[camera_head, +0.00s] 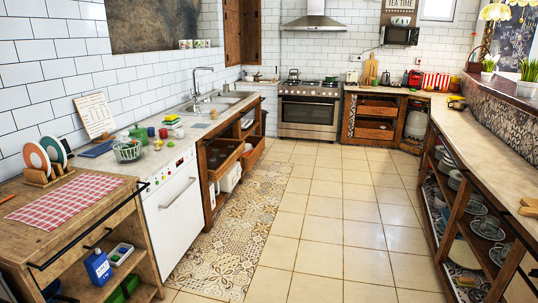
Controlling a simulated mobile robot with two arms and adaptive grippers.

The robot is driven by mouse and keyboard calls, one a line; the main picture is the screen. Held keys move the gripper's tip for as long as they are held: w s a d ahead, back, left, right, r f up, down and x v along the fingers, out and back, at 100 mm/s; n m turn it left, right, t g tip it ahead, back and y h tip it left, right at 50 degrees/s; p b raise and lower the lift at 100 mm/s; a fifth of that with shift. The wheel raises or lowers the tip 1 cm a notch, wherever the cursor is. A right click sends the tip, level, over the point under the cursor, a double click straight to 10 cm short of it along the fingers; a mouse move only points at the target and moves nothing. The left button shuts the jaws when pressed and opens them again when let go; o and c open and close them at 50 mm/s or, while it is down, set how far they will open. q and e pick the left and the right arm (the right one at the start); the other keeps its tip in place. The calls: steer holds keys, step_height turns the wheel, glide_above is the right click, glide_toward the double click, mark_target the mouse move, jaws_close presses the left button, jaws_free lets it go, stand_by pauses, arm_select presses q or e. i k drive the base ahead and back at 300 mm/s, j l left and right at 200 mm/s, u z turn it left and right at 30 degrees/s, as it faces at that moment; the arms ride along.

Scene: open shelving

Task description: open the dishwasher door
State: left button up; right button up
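The white dishwasher (174,222) stands at the left, under the counter, between the wooden shelf unit and the sink cabinet. Its door looks shut, with the front face upright. A pale bar handle (178,194) crosses the upper part of the door. Small coloured buttons show on the panel above it. Neither of my grippers is in view.
A wooden shelf unit (97,240) stands left of the dishwasher. An open drawer (222,157) juts out beyond it. Open shelving with dishes (463,200) runs along the right. The tiled floor (330,225) between is clear. An oven (308,112) stands at the back.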

mark_target(173, 210)
steer(key=i, duration=1.05)
steer(key=i+l+u, duration=0.15)
steer(key=i, duration=0.9)
